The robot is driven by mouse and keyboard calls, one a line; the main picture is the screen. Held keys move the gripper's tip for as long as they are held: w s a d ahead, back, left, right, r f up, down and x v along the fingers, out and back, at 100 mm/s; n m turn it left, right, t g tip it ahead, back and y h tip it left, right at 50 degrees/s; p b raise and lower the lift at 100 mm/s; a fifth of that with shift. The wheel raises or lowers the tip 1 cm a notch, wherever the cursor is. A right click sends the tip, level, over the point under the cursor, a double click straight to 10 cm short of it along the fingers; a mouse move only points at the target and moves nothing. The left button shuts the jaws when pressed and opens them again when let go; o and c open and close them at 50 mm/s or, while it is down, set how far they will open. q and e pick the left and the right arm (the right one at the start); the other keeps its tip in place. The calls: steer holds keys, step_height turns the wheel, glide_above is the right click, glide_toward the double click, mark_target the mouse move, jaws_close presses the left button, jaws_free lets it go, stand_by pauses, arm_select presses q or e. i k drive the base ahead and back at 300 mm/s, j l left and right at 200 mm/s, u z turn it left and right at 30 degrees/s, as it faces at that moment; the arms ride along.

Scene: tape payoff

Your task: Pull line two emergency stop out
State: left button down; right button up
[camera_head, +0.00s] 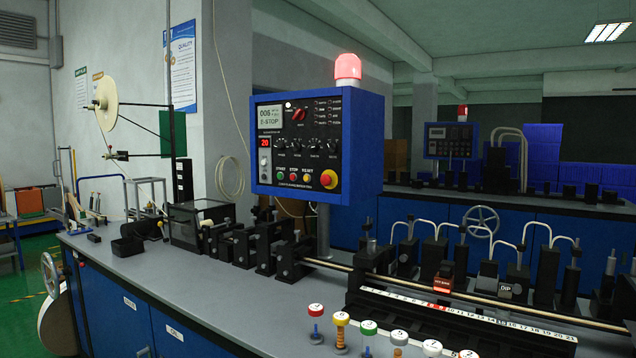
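A blue control panel (318,148) stands on a post above the near machine bench. A red mushroom emergency stop button (328,178) on a yellow ring sits at its lower right corner. I cannot read which panel is line two. How far the near button is pressed is unclear. Neither gripper is in view.
The grey bench top (215,285) is clear at the front left. Several colored-cap posts (341,330) stand along its front edge. Roller stations and a long rail (460,290) fill the right side. A reel (105,98) hangs at the left.

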mark_target(325, 179)
steer(key=i+j, duration=0.2)
steer(key=j, duration=0.15)
steer(key=i+j+z, duration=0.15)
steer(key=j, duration=0.2)
steer(key=i+j, duration=0.25)
steer(key=i+j+z, duration=0.15)
steer(key=j, duration=0.3)
steer(key=i+j, duration=0.15)
steer(key=j, duration=0.25)
steer(key=i+j+z, duration=0.15)
steer(key=j, duration=0.25)
steer(key=i+j, duration=0.15)
steer(key=j, duration=0.25)
steer(key=l+z, duration=0.05)
